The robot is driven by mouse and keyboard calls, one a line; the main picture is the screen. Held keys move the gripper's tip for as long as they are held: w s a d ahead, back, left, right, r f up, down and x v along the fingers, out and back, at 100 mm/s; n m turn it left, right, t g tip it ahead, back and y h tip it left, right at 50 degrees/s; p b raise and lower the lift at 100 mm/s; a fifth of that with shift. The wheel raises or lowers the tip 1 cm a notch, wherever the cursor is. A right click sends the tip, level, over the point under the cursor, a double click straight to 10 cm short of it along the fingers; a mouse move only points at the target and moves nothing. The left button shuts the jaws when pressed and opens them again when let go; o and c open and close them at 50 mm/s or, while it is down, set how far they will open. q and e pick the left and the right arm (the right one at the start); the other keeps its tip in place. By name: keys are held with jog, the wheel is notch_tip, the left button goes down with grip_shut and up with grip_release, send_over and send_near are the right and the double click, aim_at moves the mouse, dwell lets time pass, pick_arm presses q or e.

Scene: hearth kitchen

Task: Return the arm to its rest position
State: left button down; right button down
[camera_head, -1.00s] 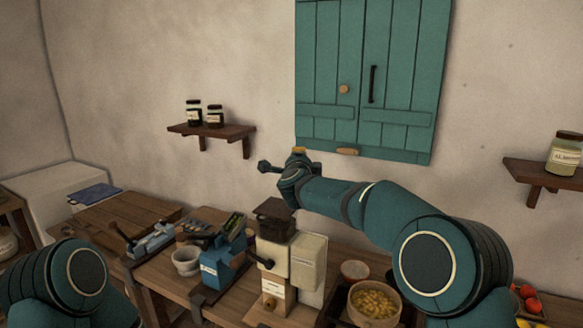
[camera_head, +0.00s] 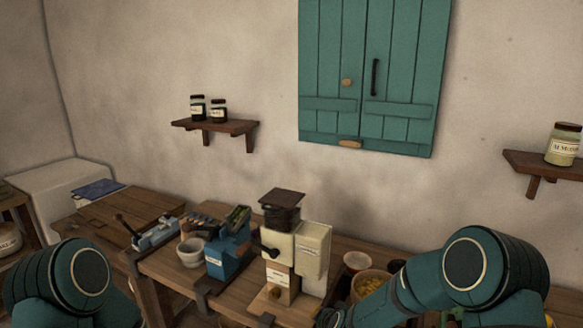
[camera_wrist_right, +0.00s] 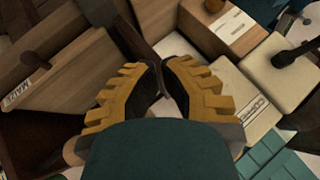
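My right arm (camera_head: 440,285) is folded low at the right of the head view, its forearm pointing left along the front of the worktable. Its gripper is at or below the bottom edge there and hard to make out. In the right wrist view the right gripper (camera_wrist_right: 161,70) has two yellow-backed fingers with dark pads. The tips come together, and nothing shows held between them. Wooden and cream boxes lie beyond the fingers. My left arm (camera_head: 70,285) shows at the lower left of the head view; its gripper is out of view.
A grinder (camera_head: 281,240) with a dark hopper stands on the worktable (camera_head: 165,275), left of the right forearm. A blue device (camera_head: 226,255), a white bowl (camera_head: 190,252) and a bowl of yellow food (camera_head: 372,284) stand nearby. The wall above is clear below the teal cupboard (camera_head: 368,75).

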jog(key=s+d+f+n+g, duration=0.1)
jog(key=s+f, duration=0.4)
jog(key=s, duration=0.8)
jog(key=s+d+f+n+g+y, duration=0.1)
jog(key=s+f+n+g, duration=0.3)
jog(key=s, duration=1)
notch_tip(320, 180, down, 2)
jog(key=shift+f+g+y+b, duration=0.25)
jog(key=shift+g+b, duration=0.2)
jog(key=shift+g, duration=0.55)
